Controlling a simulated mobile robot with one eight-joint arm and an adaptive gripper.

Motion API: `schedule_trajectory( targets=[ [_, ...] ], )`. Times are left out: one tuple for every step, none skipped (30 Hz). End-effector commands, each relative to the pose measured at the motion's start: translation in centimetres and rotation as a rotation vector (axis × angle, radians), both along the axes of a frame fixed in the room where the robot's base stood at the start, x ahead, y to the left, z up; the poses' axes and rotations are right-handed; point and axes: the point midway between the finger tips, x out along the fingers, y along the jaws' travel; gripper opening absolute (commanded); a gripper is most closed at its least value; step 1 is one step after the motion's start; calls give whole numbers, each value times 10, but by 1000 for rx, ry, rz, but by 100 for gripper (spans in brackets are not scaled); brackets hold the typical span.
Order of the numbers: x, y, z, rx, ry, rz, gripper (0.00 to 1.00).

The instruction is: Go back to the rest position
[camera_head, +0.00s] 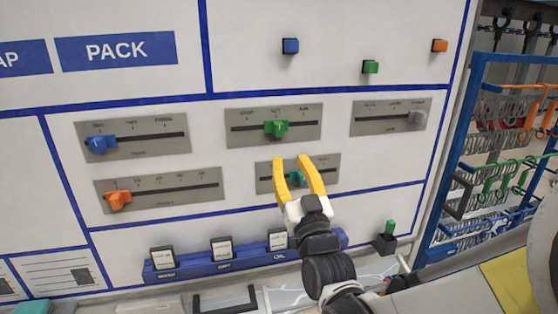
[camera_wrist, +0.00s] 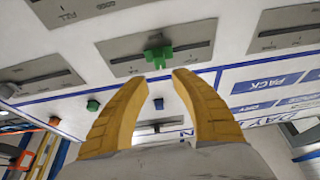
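My gripper (camera_head: 291,160) is in front of the wall panel, with two yellow fingers spread apart and nothing held between them. In the head view a teal slider knob (camera_head: 297,178) on the lower middle slider plate (camera_head: 328,163) shows between the fingers; how far it is from them I cannot tell. In the wrist view the fingers (camera_wrist: 159,78) are apart, with a green slider knob (camera_wrist: 157,57) beyond their tips. That green knob also shows in the head view (camera_head: 276,128), on the plate above.
Other sliders carry a blue knob (camera_head: 100,144), an orange knob (camera_head: 118,200) and a grey knob (camera_head: 417,118). A blue rail (camera_head: 190,268) with several cards runs below. A green-handled lever (camera_head: 388,230) stands right of my arm. A blue rack (camera_head: 468,130) with coloured hooks is farther right.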

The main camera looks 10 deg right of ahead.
Motion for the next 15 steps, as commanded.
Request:
schedule_trajectory(
  targets=[
    [0,0,0,0,2,0,31],
    [0,0,0,-1,7,0,31],
    [0,-1,-1,-2,21,1,31],
    [0,-1,-3,-5,40,1,31],
    [0,-2,-6,-7,66,2,31],
    [0,-3,-11,-13,113,4,31],
    [-1,-5,-15,-18,158,5,31],
    [-3,-6,-21,-24,211,7,31],
    [-8,-9,-32,-33,290,8,31],
    [-13,-11,-40,-38,355,8,31],
    [-19,-15,-50,-42,424,7,31],
    [-31,-19,-64,-48,518,5,31],
    [-41,-22,-74,-53,589,3,31],
    [-52,-26,-85,-56,660,-1,31],
    [-70,-31,-99,-58,753,-7,31]
  ],
)
